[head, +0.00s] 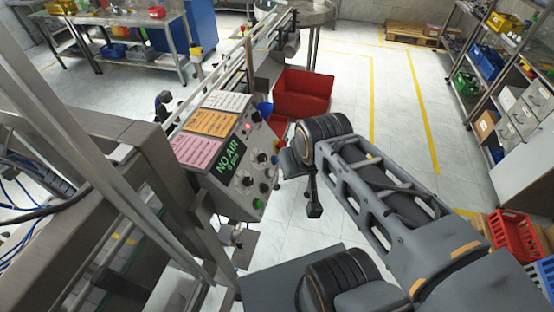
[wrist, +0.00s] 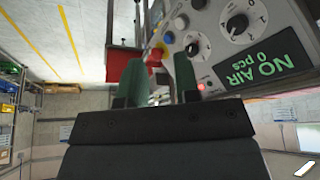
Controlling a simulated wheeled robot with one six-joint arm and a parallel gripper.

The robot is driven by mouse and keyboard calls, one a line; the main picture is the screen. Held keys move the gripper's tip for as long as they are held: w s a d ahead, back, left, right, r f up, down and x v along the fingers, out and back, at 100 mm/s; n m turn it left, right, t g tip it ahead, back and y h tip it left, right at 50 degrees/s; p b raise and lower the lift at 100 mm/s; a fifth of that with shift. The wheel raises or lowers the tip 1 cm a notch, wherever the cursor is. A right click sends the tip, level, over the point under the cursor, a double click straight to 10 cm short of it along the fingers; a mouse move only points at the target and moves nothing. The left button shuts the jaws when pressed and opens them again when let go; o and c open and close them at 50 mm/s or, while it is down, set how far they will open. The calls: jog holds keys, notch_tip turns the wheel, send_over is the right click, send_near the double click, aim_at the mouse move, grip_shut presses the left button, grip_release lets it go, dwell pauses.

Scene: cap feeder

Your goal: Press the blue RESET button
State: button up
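The grey control panel (head: 236,190) stands left of my gripper (head: 286,158) in the head view, with its sloped face up. A small blue button (head: 273,160) seems to sit near the panel's right edge, beside a black knob (head: 261,157). The wrist view shows the blue button (wrist: 169,37) beyond and between the fingertips, nearer the right finger. My gripper (wrist: 157,80) is open and empty, its two dark green fingers apart. No contact with the button shows. The display (wrist: 262,62) reads "NO AIR 0 pcs".
A red lamp (wrist: 201,87) glows beside the display. A green button (head: 258,203) sits at the panel's lower corner. A larger blue part (head: 264,109) stands at its upper edge. A red bin (head: 302,92) lies behind my gripper.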

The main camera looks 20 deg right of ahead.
grip_shut()
dwell(1.4)
